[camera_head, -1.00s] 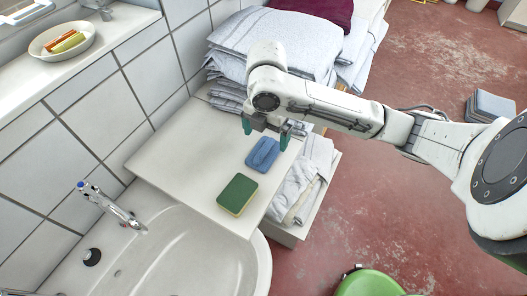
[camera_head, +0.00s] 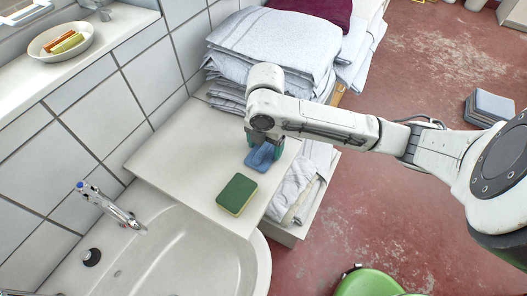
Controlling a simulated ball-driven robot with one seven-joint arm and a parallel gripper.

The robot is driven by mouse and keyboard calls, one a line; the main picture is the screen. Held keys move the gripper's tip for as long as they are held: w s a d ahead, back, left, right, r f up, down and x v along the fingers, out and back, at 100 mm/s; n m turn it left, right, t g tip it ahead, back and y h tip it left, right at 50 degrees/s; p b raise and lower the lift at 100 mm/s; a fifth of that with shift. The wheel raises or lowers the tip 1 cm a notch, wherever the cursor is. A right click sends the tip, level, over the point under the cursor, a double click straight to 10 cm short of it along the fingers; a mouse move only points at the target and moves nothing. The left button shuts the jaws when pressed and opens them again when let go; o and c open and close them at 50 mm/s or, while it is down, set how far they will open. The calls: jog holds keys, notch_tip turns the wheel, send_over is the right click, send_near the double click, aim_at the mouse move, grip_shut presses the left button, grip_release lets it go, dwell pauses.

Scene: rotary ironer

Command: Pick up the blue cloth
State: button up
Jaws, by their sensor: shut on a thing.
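The blue cloth (camera_head: 261,158) lies folded on the white counter (camera_head: 171,158), near its right edge. My gripper (camera_head: 264,148) is down at the cloth, with its green fingers on either side of the cloth's raised middle fold. It is shut on the cloth. The arm's end hides the far part of the cloth and most of the fingers. The cloth appears to be still at the counter surface.
A green and yellow sponge (camera_head: 237,194) lies just in front of the cloth. The sink (camera_head: 205,262) is at the front. Folded grey-white linens (camera_head: 275,38) are stacked behind. An open drawer with white cloths (camera_head: 294,192) is at right.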

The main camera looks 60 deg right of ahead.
aim_at(265, 145)
jog(key=c, duration=0.4)
notch_tip(265, 145, up, 10)
jog(key=shift+r, duration=0.1)
dwell(0.4)
jog(key=o, duration=0.5)
jog(key=c, duration=0.4)
